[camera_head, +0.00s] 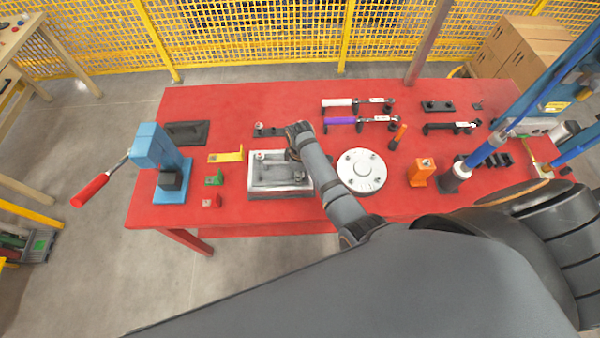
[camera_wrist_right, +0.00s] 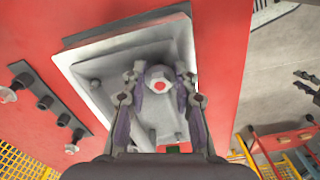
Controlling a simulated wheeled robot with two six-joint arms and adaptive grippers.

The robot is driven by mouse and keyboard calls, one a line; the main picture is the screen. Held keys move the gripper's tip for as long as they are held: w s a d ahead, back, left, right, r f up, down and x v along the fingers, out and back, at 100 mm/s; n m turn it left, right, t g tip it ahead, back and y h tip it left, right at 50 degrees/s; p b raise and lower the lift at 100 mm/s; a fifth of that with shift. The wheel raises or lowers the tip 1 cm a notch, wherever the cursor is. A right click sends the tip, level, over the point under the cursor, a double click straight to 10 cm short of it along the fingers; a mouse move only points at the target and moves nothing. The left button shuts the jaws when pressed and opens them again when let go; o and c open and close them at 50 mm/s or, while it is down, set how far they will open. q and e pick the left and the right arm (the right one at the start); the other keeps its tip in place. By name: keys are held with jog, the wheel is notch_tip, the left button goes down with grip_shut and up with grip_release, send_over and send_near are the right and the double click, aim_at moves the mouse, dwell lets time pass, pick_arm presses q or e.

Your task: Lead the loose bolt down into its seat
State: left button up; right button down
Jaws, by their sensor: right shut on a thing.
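The loose bolt (camera_wrist_right: 160,78) has a pale round head with a red dot. It sits between the fingertips of my right gripper (camera_wrist_right: 161,86), which is shut on it, over one end of the grey metal casting (camera_wrist_right: 90,72). The bolt's shank and seat are hidden under its head, so I cannot tell how deep it is. In the head view the casting (camera_head: 257,190) lies on the red table, with my right gripper (camera_head: 293,154) at its upper right corner; the fingertips are mostly hidden there. My left gripper is not in view.
A round white flange (camera_head: 361,171) stands to the right, and a blue press (camera_head: 152,150) to the left. Yellow (camera_head: 226,156) and green (camera_head: 214,178) pieces lie near the casting.

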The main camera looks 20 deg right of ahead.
jog(key=c, duration=1)
grip_release()
jog(key=shift+f, duration=0.1)
notch_tip(320, 180, up, 12)
jog(key=shift+w+r, duration=0.1)
